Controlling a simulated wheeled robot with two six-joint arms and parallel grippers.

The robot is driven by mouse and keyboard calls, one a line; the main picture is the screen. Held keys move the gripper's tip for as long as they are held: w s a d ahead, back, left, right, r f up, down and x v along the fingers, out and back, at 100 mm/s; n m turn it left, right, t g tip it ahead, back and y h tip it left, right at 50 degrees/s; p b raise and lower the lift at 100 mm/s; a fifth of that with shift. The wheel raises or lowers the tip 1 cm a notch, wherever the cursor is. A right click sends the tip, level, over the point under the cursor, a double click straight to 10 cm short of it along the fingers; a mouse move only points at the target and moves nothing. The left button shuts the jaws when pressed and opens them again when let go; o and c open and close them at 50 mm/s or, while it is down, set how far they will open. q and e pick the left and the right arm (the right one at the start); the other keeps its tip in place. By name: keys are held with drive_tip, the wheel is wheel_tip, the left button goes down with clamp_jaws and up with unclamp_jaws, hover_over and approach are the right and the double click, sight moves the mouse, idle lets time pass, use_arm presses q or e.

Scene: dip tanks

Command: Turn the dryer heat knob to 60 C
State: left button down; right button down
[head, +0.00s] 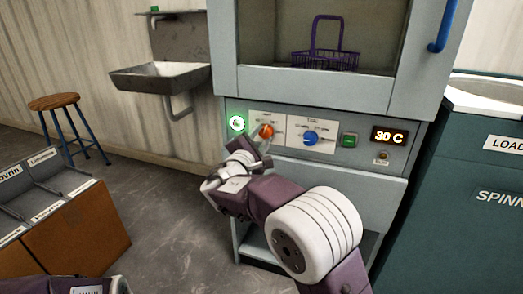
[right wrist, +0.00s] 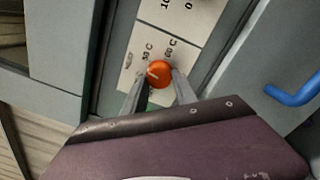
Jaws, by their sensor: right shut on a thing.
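The orange dryer heat knob (head: 267,131) sits on a white label plate at the left of the dryer's front panel. In the right wrist view the knob (right wrist: 159,72) is between the fingers, with printed temperature marks around it. My right gripper (right wrist: 158,80) is shut on the knob. In the head view my right gripper (head: 258,147) reaches the panel from below. The display (head: 389,136) reads 30 C. The exact mark under the knob's pointer is hard to read. My left gripper is not in view.
A blue knob (head: 310,138) and a green button (head: 349,140) are right of the orange knob. A purple basket (head: 325,50) stands in the dryer chamber. The spinner (head: 488,150) is at right.

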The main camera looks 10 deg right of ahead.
drive_tip(key=m+b, duration=0.9)
drive_tip(key=shift+f+b, duration=0.15)
drive_tip(key=shift+b, duration=0.25)
drive_tip(key=m+b, duration=0.1)
drive_tip(key=m, duration=0.2)
drive_tip(key=shift+r, duration=0.2)
drive_tip(key=shift+r+m+g+b, duration=0.2)
drive_tip(key=shift+m+g+b, duration=0.1)
drive_tip(key=shift+m, duration=1.8)
drive_tip(key=c, duration=1)
unclamp_jaws()
drive_tip(key=shift+h, duration=0.3)
